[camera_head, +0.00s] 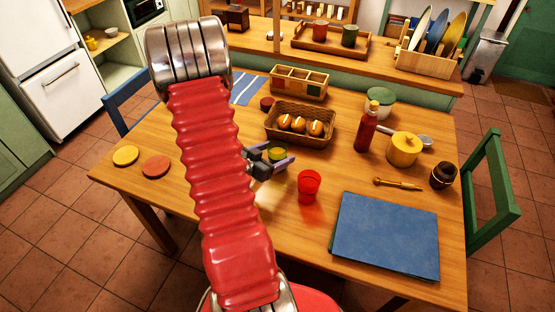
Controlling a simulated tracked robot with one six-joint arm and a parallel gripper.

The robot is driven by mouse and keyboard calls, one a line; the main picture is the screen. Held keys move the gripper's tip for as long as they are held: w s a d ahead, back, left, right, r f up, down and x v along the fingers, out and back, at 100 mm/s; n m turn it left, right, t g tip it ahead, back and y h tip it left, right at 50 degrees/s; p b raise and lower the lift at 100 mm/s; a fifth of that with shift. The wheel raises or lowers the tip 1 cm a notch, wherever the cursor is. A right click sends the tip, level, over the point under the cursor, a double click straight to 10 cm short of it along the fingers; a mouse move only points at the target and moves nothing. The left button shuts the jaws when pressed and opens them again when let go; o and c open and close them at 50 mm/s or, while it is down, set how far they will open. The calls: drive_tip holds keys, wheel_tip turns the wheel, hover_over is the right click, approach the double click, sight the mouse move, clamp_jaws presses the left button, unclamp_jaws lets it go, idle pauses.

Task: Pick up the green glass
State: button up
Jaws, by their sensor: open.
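A small green glass (278,153) stands on the wooden table (340,160), just in front of the bread basket. Its lower part is hidden by my gripper. My gripper (275,158) is open at the glass, low over the table, with one finger to the left of it and one to the right and nearer. I cannot tell whether either finger touches the glass. My red arm hides part of the gripper's left side.
A red glass (308,186) stands close to the right of my gripper. A bread basket (301,124) is just behind. A red bottle (367,128), a yellow pot (403,150) and a blue board (387,235) are further right. Two round coasters (156,166) lie left.

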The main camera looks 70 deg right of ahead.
sight(283, 149)
drive_tip(key=shift+x, duration=2.6)
drive_tip(key=shift+w, duration=0.1)
drive_tip(key=c, duration=1.5)
drive_tip(key=shift+r, duration=0.15)
drive_tip(key=shift+r, duration=4.9)
